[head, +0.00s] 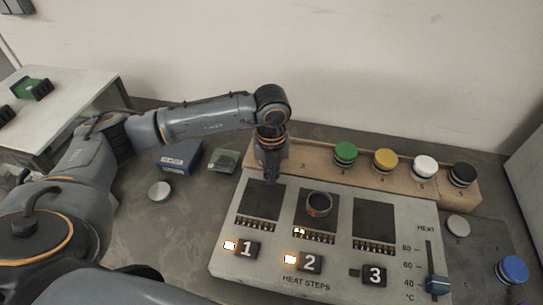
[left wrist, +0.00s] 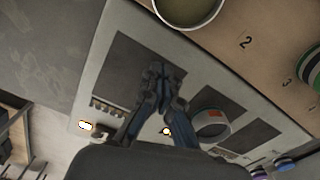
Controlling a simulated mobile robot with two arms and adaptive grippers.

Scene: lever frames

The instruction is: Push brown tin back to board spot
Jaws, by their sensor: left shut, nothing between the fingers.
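A round tin with a dull olive-brown top (left wrist: 188,10) stands at the top edge of the left wrist view, partly cut off. It is at the wooden board (head: 311,157), left of the printed 2, close to the board's front edge. In the head view my arm hides it. My left gripper (head: 270,181) points down over the dark pad 1 (head: 261,199), in front of the board. Its fingers are shut and empty, apart from the tin; they also show in the left wrist view (left wrist: 160,88). My right gripper is not in view.
A metal ring-shaped cup (head: 319,205) sits on pad 2. Green (head: 345,154), yellow (head: 385,161), white (head: 425,166) and black (head: 462,174) tins stand on the board. A heat slider (head: 437,284) is at right. Spot 2 is bare.

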